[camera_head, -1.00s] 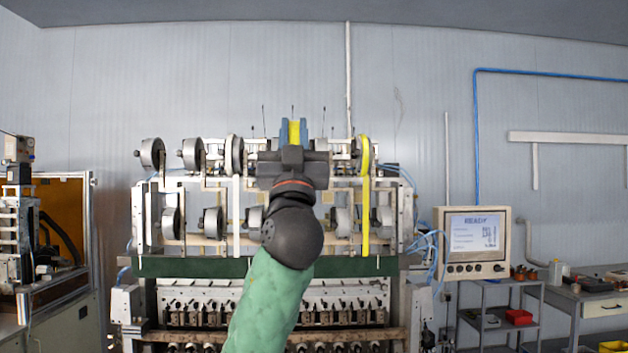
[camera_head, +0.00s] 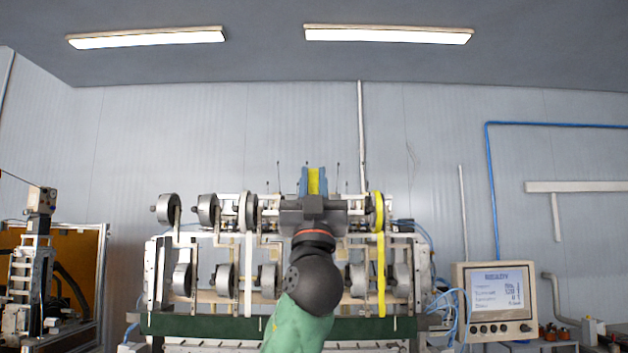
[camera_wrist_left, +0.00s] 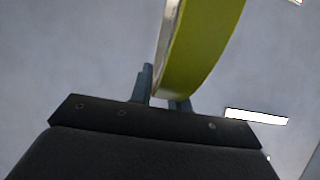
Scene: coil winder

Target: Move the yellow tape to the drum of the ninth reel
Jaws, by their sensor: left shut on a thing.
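My left gripper (camera_head: 313,183) is raised in front of the upper row of the coil winder and points away from me. Its blue fingers are shut on a yellow tape (camera_head: 314,178). In the left wrist view the tape (camera_wrist_left: 203,45) rises as a curved yellow band from between the fingers (camera_wrist_left: 162,92). Another yellow tape (camera_head: 381,260) is wound on an upper reel to the right and hangs straight down. The reels have grey drums and stand in an upper row (camera_head: 207,209) and a lower row (camera_head: 225,278). My gripper and arm hide the middle reels. My right gripper is not in view.
A white tape (camera_head: 249,270) hangs from an upper reel left of my arm. Thin upright rods (camera_head: 337,177) stand behind the upper row. A control screen (camera_head: 497,295) stands at the right. Space above the machine is clear.

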